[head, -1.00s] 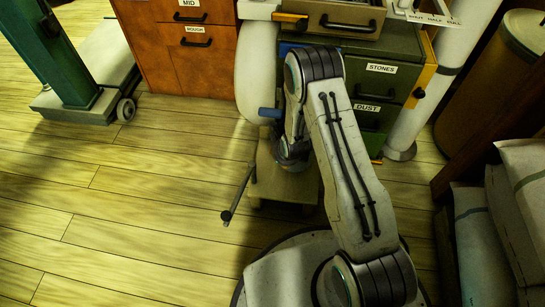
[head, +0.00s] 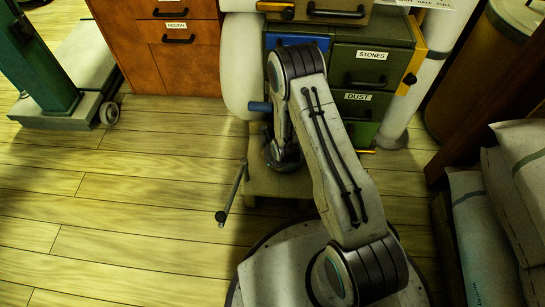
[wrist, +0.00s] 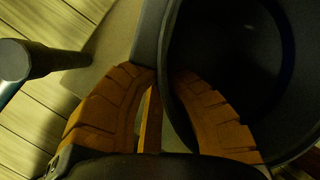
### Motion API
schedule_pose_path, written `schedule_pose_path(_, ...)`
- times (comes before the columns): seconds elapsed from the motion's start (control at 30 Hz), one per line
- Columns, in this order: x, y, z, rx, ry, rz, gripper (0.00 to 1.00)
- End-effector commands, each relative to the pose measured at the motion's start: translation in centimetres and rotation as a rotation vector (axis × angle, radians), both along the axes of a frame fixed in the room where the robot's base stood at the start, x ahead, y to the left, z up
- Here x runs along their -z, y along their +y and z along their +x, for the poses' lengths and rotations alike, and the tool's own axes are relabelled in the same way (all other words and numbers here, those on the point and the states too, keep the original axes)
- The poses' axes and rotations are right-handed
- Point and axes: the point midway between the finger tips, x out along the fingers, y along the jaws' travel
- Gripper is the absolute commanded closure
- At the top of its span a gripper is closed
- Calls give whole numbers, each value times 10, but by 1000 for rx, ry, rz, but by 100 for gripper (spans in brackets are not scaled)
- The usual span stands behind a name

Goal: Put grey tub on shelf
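The tub (wrist: 255,60) fills the right of the wrist view. It looks dark grey to black in this light, and I see into its hollow inside. My gripper (wrist: 165,77) straddles its near wall, with one orange-brown finger outside and the other inside. Both fingertips appear pressed against the wall. In the head view my arm hides the gripper and most or all of the tub, above a low wooden stool (head: 262,182). I cannot pick out the shelf for certain.
A green cabinet (head: 372,78) with labelled drawers and a white pipe (head: 240,65) stand just behind the stool. A crank-like handle (head: 232,192) sticks out at its left. Sacks (head: 485,235) are stacked at right. The floor (head: 110,220) at left is clear.

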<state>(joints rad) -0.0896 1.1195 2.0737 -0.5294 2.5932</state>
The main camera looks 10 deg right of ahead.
Motion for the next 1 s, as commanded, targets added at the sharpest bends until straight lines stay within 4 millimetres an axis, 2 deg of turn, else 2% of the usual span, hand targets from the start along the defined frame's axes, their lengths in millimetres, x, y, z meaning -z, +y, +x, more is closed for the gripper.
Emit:
schedule_pose_path(0.03, 1, 0, 0, 0, 0, 0, 95)
schedule_pose_path(0.3, 1, 0, 0, 0, 0, 0, 71)
schedule_pose_path(0.67, -3, 0, 0, 0, -1, 1, 70)
schedule_pose_path(0.87, -28, -1, -11, 0, 1, -1, 70)
schedule_pose_path(1.0, -55, -2, -24, 0, 1, -1, 70)
